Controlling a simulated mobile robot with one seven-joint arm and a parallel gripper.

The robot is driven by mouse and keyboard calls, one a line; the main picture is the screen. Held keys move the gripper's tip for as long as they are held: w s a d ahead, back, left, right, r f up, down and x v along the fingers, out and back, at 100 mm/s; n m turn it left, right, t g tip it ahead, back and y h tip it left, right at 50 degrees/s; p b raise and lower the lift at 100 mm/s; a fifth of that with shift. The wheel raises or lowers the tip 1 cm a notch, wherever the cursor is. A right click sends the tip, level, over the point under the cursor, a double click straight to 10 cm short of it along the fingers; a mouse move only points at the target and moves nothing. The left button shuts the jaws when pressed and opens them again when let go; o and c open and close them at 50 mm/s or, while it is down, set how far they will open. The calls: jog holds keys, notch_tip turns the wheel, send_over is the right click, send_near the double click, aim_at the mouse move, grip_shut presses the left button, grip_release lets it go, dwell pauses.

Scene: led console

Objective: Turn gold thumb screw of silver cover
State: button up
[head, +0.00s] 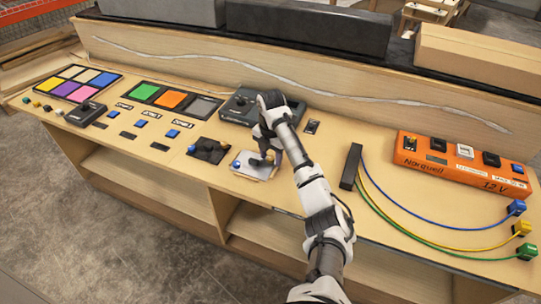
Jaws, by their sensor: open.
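The silver cover (249,171) is a small light plate near the front edge of the console, left of my arm. My gripper (264,160) is open, pointing down over the right part of the cover, to the right of this gold knob. The fingers hide part of the cover and whatever is under them. I cannot tell whether they touch anything.
A black plate (207,151) with a blue knob lies just left of the cover. A dark grey box (240,107) stands behind. On the right are a black bar (350,167) with coloured cables and an orange power box (455,162). Bare tabletop lies between.

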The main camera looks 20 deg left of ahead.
aim_at(271, 158)
notch_tip(271, 158, up, 14)
dwell(0.6)
jog(key=shift+f, duration=0.1)
